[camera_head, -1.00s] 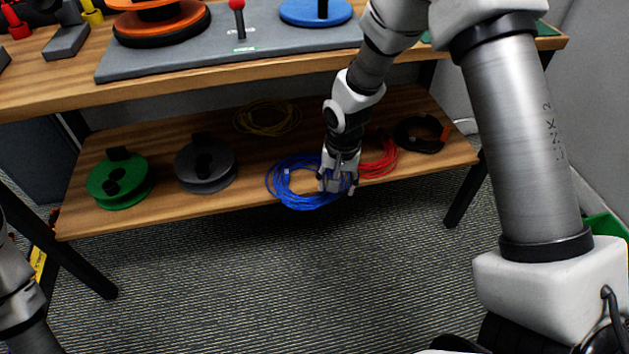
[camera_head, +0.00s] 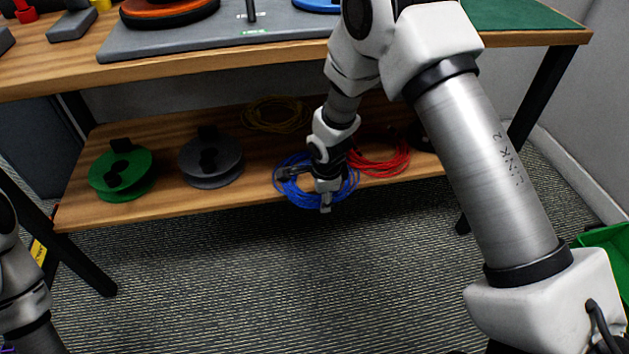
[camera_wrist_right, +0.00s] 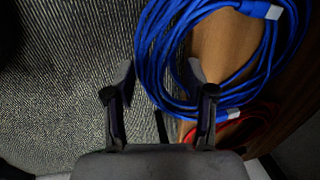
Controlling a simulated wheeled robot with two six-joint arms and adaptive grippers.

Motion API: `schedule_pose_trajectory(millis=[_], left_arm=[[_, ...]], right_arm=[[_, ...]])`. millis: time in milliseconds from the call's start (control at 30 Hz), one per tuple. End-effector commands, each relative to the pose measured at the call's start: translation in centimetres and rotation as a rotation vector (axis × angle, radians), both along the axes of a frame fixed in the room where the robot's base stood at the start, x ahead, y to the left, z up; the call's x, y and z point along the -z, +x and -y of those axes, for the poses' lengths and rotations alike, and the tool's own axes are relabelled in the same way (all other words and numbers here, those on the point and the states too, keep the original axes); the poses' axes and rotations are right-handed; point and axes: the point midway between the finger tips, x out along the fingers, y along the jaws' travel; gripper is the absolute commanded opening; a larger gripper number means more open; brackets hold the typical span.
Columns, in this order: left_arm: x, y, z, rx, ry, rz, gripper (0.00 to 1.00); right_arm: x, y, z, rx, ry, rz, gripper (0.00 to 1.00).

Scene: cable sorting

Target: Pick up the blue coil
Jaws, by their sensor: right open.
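The blue coil (camera_head: 297,190) lies on the lower wooden shelf at its front edge. It also shows in the right wrist view (camera_wrist_right: 155,55), a loop of blue cable with pale connector ends. My right gripper (camera_head: 309,190) is at the coil's front part, seen from above. In the right wrist view my right gripper (camera_wrist_right: 160,80) has its fingers spread apart. The right finger overlaps the coil's near strands in the picture, and the left finger is over the carpet. I cannot tell whether they touch the cable. My left gripper is not in view.
A red coil (camera_head: 381,160) lies close to the right of the blue one. A yellow coil (camera_head: 273,115) lies behind. A grey spool (camera_head: 212,160) and a green spool (camera_head: 122,172) stand to the left. The tabletop (camera_head: 60,80) overhangs the shelf. The carpet in front is clear.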

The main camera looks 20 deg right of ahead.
Motion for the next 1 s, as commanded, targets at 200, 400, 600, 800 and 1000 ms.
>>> schedule_pose_trajectory(millis=[200,400,600,800,1000], left_arm=[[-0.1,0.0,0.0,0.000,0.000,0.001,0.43],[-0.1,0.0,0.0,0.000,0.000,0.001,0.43],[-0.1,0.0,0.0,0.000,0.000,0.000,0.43],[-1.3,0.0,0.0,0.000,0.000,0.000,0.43],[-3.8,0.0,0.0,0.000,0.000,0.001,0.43]], right_arm=[[0.0,0.0,0.0,0.000,0.000,0.001,0.44],[-0.1,0.0,0.0,-0.001,0.000,0.000,0.00],[-0.1,0.0,0.0,-0.001,0.000,0.001,0.00],[-2.2,0.1,0.0,-0.001,-0.001,0.003,0.00],[-7.2,0.1,0.0,0.000,-0.001,0.004,0.00]])
